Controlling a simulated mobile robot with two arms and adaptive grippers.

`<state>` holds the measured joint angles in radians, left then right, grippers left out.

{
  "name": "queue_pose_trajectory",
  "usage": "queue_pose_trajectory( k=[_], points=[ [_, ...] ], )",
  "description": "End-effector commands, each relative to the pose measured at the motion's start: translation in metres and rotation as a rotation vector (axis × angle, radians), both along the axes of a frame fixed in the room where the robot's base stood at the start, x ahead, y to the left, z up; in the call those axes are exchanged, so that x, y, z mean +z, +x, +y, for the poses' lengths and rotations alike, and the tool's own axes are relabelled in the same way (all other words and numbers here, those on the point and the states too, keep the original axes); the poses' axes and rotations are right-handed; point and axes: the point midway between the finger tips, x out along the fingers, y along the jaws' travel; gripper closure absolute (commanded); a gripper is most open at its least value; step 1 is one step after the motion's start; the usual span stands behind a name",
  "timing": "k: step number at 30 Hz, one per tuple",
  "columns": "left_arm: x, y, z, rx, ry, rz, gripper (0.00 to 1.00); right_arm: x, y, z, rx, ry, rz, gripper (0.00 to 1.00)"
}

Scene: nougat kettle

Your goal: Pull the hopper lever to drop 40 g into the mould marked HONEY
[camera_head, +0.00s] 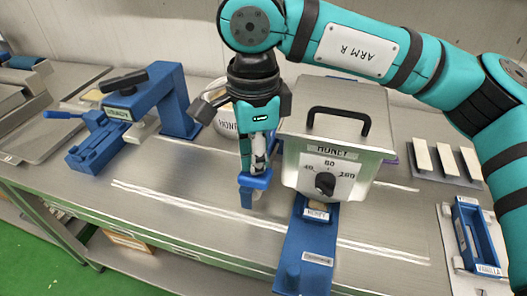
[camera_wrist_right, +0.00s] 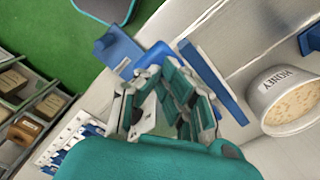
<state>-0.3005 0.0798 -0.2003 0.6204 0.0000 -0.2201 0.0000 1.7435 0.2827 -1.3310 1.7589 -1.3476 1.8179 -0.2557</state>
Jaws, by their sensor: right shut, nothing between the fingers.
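The metal hopper (camera_head: 345,125) marked HONEY stands right of centre in the head view, with a black top handle and a black dial (camera_head: 325,183); its pointer setting is too small to tell. A small mould (camera_head: 317,211) marked HONEY sits beneath it on a blue slide (camera_head: 308,255). My right gripper (camera_head: 258,160) points down just left of the hopper, fingers together, also seen in the wrist view (camera_wrist_right: 172,100). A blue piece (camera_head: 254,183) shows at its fingertips, perhaps the lever; contact cannot be told. My left gripper is out of view.
A white tub (camera_head: 228,122) marked HONEY stands behind my right gripper. A blue press (camera_head: 130,115) stands at the left. A blue mould (camera_head: 476,237) marked VANILLA lies at the right, below several pale bars (camera_head: 447,160). The front-left bench is clear.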

Motion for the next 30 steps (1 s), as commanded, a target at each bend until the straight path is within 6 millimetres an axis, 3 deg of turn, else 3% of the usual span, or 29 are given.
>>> queue_pose_trajectory(
  k=[15,30],
  points=[
    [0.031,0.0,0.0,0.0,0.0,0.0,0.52,0.053,0.0,0.0,0.001,0.0,-0.001,1.0],
    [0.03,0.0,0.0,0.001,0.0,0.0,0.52,0.053,0.0,0.0,0.001,0.0,0.0,1.0]
  ],
)
